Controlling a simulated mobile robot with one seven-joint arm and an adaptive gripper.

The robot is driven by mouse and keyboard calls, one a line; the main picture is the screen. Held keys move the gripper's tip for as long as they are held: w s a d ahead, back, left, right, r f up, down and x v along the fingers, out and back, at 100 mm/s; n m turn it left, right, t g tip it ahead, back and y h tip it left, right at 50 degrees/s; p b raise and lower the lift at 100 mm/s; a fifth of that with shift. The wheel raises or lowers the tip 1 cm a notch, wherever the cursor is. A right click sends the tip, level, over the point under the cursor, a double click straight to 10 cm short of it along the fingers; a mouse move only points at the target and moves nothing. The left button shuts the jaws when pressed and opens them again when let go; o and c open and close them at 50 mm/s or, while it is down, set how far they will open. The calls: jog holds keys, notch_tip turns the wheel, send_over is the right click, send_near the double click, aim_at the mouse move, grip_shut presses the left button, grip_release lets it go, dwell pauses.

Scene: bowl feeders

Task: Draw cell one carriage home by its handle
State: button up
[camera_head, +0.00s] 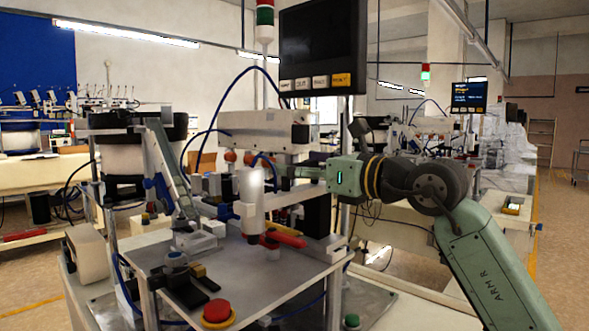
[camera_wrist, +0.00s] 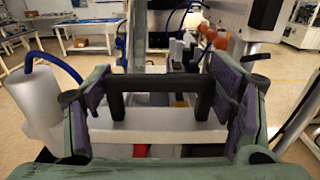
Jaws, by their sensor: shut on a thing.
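A black U-shaped handle (camera_wrist: 160,84) stands on a pale bar (camera_wrist: 160,134), which looks like the carriage, in the wrist view. My gripper (camera_wrist: 165,95) straddles it, a purple pad at each end of the handle, and is shut on it. In the head view my gripper (camera_head: 290,172) reaches in from the right at the back of the near cell, behind a white cylinder (camera_head: 251,200). The handle and most of the carriage cannot be made out there.
A white cylinder (camera_wrist: 40,100) with a blue hose stands close to my gripper's left. Orange parts (camera_wrist: 217,38) lie beyond the handle. A red button (camera_head: 217,311) sits at the table's front. A screen (camera_head: 322,45) hangs above the cell.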

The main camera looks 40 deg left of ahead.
jog(key=shift+d+f, duration=0.15)
jog(key=o, duration=1.3)
jog(key=shift+d, duration=0.1)
jog(key=shift+o, duration=0.7)
jog(key=shift+d, duration=0.25)
jog(key=shift+o, duration=1.3)
jog(key=shift+a, duration=0.15)
jog(key=s+d, duration=0.1)
jog(key=d, duration=1.1)
